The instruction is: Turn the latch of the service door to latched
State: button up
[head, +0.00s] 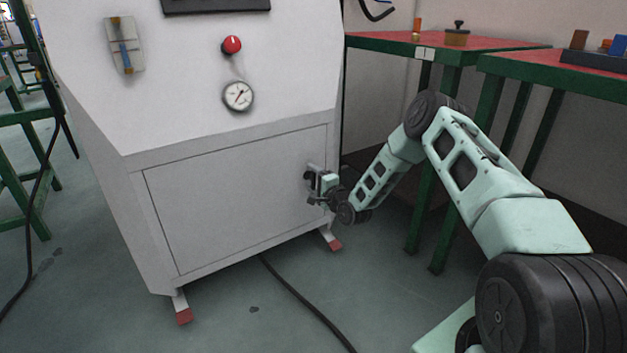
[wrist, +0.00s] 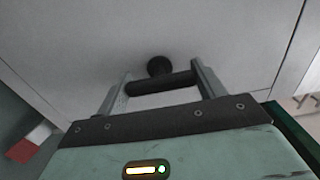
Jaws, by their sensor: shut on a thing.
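The service door (head: 230,205) is the large light-grey panel on the front of the white cabinet, and it looks closed in its frame. The latch (wrist: 160,67) shows in the wrist view as a black round hub on the door with a dark bar just below it. My gripper (head: 316,179) is at the right edge of the door. In the wrist view my gripper (wrist: 160,80) has one finger at each end of the dark bar and is shut on it. The bar runs almost level across that picture, slightly tilted. In the head view my gripper mostly hides the latch.
A red knob (head: 231,44) and a round gauge (head: 238,96) sit above the door. Green tables with red tops (head: 440,43) stand to the right, close behind my arm. A black cable (head: 305,302) lies on the floor. The floor in front is otherwise mostly clear.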

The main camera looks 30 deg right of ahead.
jog(key=o, duration=1.4)
jog(key=shift+s, duration=0.1)
jog(key=s+p, duration=0.2)
jog(key=s, duration=0.3)
jog(key=s+p, duration=0.2)
jog(key=s, duration=0.4)
jog(key=s+p, duration=0.2)
jog(key=s, duration=0.4)
jog(key=shift+s+d, duration=0.15)
jog(key=shift+d, duration=0.15)
